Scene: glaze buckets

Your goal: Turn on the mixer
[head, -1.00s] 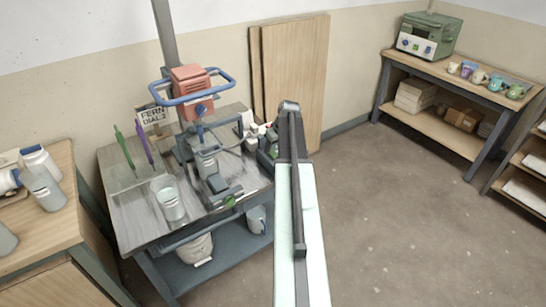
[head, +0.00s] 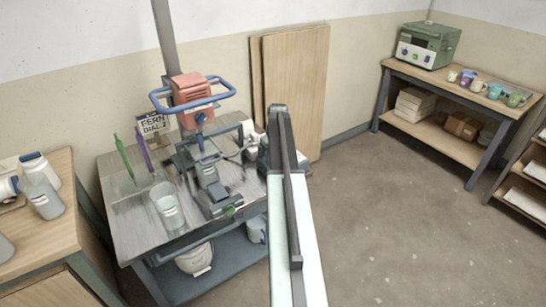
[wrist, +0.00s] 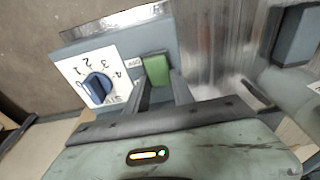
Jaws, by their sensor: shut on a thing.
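The mixer has a red motor head (head: 191,87) and a blue loop handle (head: 222,92), and stands on the grey bench at left. In the wrist view a white dial plate with numbers carries a blue knob (wrist: 97,88); I cannot tell exactly which number it points at. Right of it, on the same grey panel, is a green switch (wrist: 157,69) with a small label beside it. My gripper (wrist: 160,85) has its two dark fingers on either side of the green switch, shut on it. In the head view my arm hides the fingertips and this panel.
A sign (head: 153,124) reading FERN DIAL 2 stands behind the bench. A clear beaker (head: 167,205) stands at the bench front, with a white bucket (head: 195,259) on the shelf below. Boards (head: 294,85) lean on the wall. The floor at right is clear.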

